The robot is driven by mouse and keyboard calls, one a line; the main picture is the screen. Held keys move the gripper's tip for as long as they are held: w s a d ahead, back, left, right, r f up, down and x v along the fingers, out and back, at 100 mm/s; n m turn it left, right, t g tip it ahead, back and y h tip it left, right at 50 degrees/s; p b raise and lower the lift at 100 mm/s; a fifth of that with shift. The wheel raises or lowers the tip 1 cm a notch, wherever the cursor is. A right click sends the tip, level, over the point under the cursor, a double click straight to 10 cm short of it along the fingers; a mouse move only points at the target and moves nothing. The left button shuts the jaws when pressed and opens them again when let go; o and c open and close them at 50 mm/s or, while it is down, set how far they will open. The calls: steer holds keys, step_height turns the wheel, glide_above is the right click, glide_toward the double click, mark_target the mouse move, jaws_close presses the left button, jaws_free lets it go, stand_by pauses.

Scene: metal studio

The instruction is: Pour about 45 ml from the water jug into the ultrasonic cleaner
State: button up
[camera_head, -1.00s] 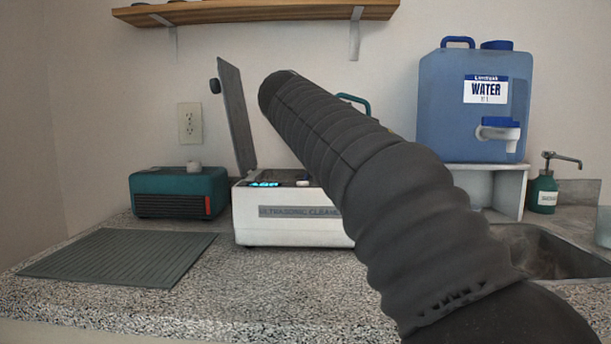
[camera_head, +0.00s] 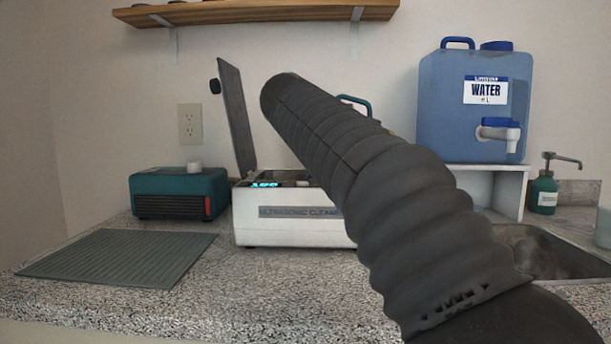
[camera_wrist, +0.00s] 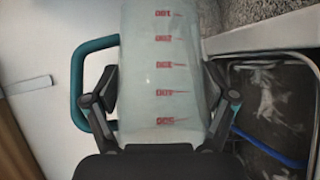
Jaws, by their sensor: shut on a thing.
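The white ultrasonic cleaner (camera_head: 290,232) stands on the counter, its grey lid (camera_head: 238,118) raised and its display lit. My arm covers its right part. My gripper (camera_wrist: 160,105) is shut on the water jug (camera_wrist: 163,65), a pale translucent vessel with red graduations that read upside down in the wrist view. Its teal handle (camera_wrist: 78,85) is at the left there and also shows above my arm in the head view (camera_head: 355,102). The rest of the jug is hidden in the head view. I cannot tell its water level or whether any water is flowing.
A teal device (camera_head: 175,195) and a grey ribbed mat (camera_head: 115,258) are left of the cleaner. A blue water container (camera_head: 450,115) stands on a white stand at right, by a soap dispenser (camera_head: 543,190) and the sink (camera_head: 540,250). A wooden shelf (camera_head: 250,12) hangs above.

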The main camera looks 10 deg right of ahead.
steer(key=shift+s+d+r+m+g+y+p, duration=0.15)
steer(key=shift+r+m+y+p, duration=0.15)
steer(key=shift+r+p, duration=0.25)
steer(key=shift+w+d+r+m+g+y+p, duration=0.1)
steer(key=shift+r+m+g+y+p, duration=0.15)
steer(key=shift+p, duration=0.45)
steer(key=shift+r+y+p, duration=0.1)
steer(key=shift+y+p, duration=0.25)
steer(key=shift+p, duration=0.05)
steer(key=shift+d+f+m+b, duration=0.1)
steer(key=shift+f+m+b, duration=0.1)
steer(key=shift+m+b, duration=0.15)
steer(key=shift+r+m+g+y, duration=0.3)
steer(key=shift+m+y, duration=0.1)
steer(key=shift+y, duration=0.5)
steer(key=shift+a, duration=0.2)
steer(key=shift+y, duration=0.3)
